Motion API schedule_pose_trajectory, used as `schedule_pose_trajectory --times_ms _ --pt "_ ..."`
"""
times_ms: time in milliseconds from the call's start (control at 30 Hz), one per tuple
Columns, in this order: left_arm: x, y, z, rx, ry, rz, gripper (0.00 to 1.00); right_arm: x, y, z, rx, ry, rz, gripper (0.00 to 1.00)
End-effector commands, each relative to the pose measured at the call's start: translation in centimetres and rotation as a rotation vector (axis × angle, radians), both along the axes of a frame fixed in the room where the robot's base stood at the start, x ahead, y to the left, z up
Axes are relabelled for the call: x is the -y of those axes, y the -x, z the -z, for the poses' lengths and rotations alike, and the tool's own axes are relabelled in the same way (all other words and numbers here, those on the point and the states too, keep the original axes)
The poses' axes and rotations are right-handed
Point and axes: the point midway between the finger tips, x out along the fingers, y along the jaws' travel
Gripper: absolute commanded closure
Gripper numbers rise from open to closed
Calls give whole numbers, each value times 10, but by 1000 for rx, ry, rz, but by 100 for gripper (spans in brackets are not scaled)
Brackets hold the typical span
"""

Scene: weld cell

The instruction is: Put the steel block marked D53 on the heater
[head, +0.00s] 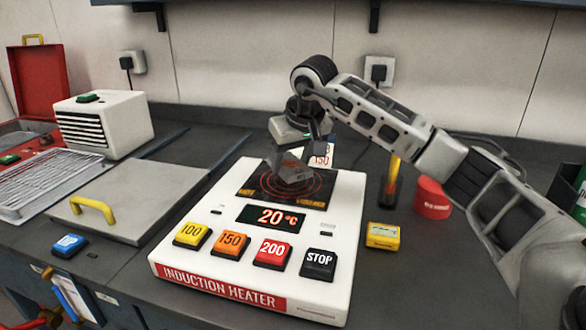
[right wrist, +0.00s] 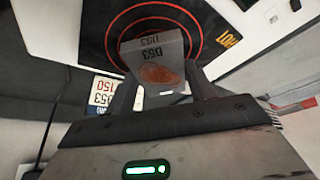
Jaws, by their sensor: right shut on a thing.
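The steel block marked D53 (right wrist: 150,55) is between the fingers of my right gripper (right wrist: 165,90) in the right wrist view. It has a reddish-brown patch on one face. In the head view the block (head: 292,168) is low over the dark ringed plate of the induction heater (head: 335,250). I cannot tell whether it touches the plate. My right gripper (head: 297,148) is shut on it from above. The heater display reads 20 °C. My left gripper is not in view.
A card reading D53 and 150 (right wrist: 103,93) stands behind the heater. Buttons 100, 150, 200 and STOP (head: 318,264) line the heater's front. A yellow box (head: 383,236) and a red container (head: 432,199) are to the right. A grey lid with a yellow handle (head: 93,208) lies left.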

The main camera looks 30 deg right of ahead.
Motion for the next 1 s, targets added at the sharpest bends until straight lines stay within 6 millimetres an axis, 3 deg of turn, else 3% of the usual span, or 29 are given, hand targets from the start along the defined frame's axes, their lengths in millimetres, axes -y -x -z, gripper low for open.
schedule_pose_trajectory --times_ms 167,500,533,600,1000 --pt "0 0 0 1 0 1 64 1 1 23 2 0 1 95" --pt "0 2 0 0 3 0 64 1 1 25 4 0 2 95" --pt "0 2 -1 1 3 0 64 1 2 28 -3 0 1 40" --pt "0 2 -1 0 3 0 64 1 2 27 -3 0 1 24" --pt "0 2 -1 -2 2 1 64 1 4 18 1 0 1 24"
